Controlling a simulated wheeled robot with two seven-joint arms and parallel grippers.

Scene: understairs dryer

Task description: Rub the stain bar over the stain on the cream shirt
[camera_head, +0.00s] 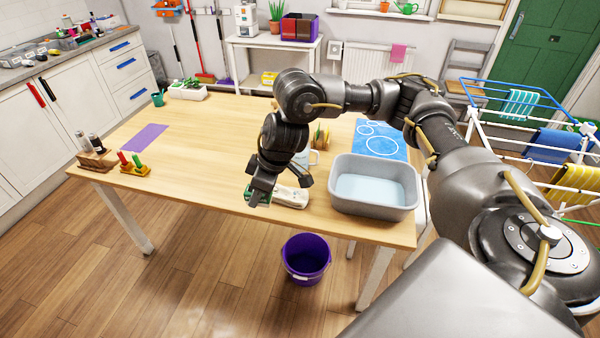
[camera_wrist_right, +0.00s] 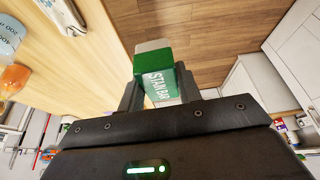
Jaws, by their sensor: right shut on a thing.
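My right gripper (camera_head: 258,196) is near the table's front edge, pointing down. It is shut on the stain bar (camera_wrist_right: 161,82), a green block with white lettering and a pale end. A bit of green shows at the gripper in the head view. A pale flat object (camera_head: 291,198) lies on the table just right of the gripper, partly hidden by it. I cannot tell whether it is the cream shirt, and I see no clear stain. My left gripper is not in view.
A grey basin (camera_head: 342,200) with water stands right of the gripper. A blue mat (camera_head: 391,146) lies behind it and a purple cloth (camera_head: 144,138) at left. A purple bucket (camera_head: 306,259) is on the floor.

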